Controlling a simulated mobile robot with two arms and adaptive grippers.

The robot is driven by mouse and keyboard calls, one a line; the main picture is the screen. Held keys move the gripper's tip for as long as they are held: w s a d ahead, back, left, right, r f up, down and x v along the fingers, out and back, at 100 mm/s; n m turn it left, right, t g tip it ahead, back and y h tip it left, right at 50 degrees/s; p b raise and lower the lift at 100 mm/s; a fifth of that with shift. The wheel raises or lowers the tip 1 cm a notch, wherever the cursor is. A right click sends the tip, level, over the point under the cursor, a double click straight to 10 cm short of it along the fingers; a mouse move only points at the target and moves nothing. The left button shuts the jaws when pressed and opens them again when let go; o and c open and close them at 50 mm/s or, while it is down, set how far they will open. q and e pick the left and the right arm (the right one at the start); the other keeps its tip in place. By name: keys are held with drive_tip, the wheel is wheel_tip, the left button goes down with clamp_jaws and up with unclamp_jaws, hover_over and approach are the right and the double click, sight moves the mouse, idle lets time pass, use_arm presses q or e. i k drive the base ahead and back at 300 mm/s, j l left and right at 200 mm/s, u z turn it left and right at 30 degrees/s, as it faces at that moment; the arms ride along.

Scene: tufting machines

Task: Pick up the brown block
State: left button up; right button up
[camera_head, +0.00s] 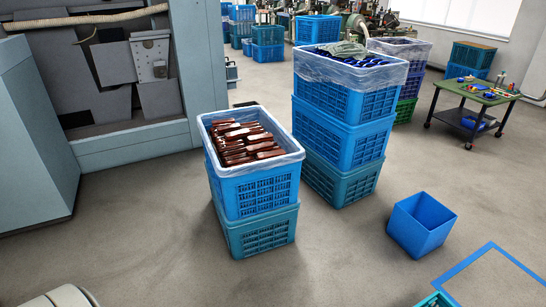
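Several reddish-brown blocks (240,143) lie heaped in a blue crate (262,190) with a pale plastic liner, left of the picture's middle. They overlap, so the lower ones are hidden. The blue crate stands on a teal crate (262,235) on the floor. Neither of my grippers is in view. A pale rounded part, apparently mine, shows at the bottom left edge.
A taller crate stack (345,150) stands just behind and right of the blocks' crate. An open blue bin (421,224) sits on the floor to the right. Grey machinery (140,145) is at the left. A green cart (470,92) is at the back right. The front floor is largely clear.

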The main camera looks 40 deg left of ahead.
sight(267, 155)
drive_tip(key=u, duration=1.3)
